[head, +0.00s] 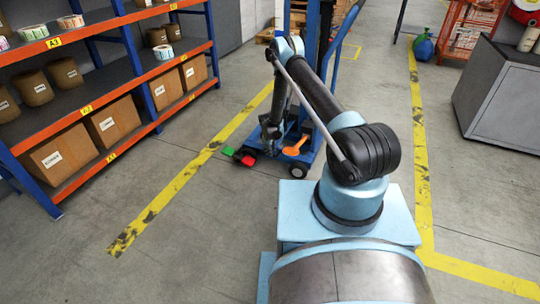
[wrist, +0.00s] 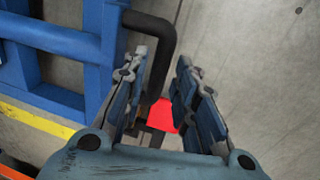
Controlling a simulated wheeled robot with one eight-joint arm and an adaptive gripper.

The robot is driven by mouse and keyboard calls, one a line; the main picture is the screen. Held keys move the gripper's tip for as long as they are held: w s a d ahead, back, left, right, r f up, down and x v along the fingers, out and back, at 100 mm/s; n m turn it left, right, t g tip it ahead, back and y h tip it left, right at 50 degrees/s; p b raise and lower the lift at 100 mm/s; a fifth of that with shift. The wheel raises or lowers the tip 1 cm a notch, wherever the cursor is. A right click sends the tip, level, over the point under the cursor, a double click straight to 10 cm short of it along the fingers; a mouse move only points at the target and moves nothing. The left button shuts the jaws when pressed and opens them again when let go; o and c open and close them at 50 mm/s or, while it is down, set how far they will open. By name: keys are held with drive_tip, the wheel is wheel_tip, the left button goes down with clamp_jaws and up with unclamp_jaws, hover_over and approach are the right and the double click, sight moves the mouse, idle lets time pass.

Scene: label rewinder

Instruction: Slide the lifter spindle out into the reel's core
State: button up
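The blue lifter (head: 308,120) stands upright on the floor in the middle of the head view, partly hidden behind my arm. Low on it are a red pedal (head: 248,161), a green pedal (head: 228,151) and an orange lever (head: 295,147). My gripper (head: 271,132) is low beside the lifter, above the pedals. In the wrist view my gripper (wrist: 162,58) is open, its fingers apart. A bent black bar (wrist: 160,35) reaches between the fingers, close to the left one; contact cannot be told. The red pedal (wrist: 160,115) shows beyond them. I cannot make out the spindle or the reel's core.
A shelf rack (head: 100,97) with cartons and label rolls stands at the left. A grey cabinet (head: 495,95) stands at the right, with a partly cut-off red part (head: 527,10) above it. An orange rack (head: 470,32) is behind. The yellow-lined floor (head: 180,240) is clear at front left.

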drive_tip(key=shift+w+d+f, duration=0.1)
drive_tip(key=shift+w+f, duration=0.1)
drive_tip(key=shift+f, duration=1.15)
drive_tip(key=shift+c, duration=0.2)
clamp_jaws()
